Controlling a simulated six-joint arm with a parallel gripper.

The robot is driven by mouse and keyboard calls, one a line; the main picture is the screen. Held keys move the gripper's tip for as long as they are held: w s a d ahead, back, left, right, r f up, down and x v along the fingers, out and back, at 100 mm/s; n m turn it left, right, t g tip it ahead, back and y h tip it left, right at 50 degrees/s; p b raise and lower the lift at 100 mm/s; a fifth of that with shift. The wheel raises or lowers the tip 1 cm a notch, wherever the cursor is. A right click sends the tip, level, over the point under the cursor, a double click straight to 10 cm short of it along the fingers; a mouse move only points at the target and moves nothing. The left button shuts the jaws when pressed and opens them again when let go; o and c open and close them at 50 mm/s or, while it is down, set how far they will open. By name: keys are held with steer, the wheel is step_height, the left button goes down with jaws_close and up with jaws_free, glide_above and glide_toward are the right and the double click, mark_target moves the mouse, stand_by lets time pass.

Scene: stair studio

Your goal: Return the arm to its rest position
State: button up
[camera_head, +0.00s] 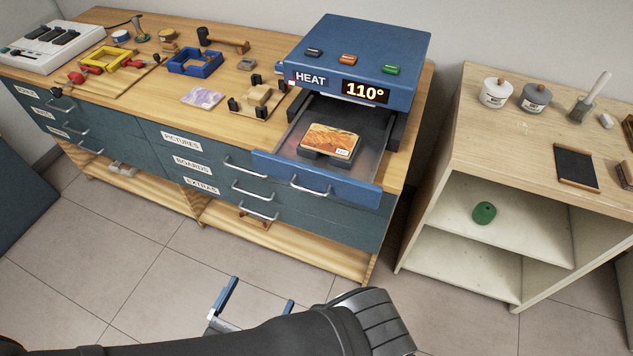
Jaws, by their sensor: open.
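My gripper (257,297) is at the bottom middle of the view, over the tiled floor in front of the wooden cabinet. Its two blue fingers are well apart with nothing visible between them. My dark arm lies low across the bottom of the view, and its links hide part of the gripper's base. The gripper is clear of the cabinet and the heater.
A blue heater (362,55) reading 110° has its drawer (318,180) pulled out, with a picture block (329,141) inside. The cabinet top (222,132) holds frames, clamps and tools. A pale shelf unit (470,135) stands right. Floor in front is free.

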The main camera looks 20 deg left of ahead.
steer(key=shift+s, duration=0.25)
steer(key=shift+w, duration=0.1)
steer(key=w, duration=0.8)
steer(key=shift+w, duration=0.25)
stand_by(0.4)
steer(key=shift+w+r, duration=0.1)
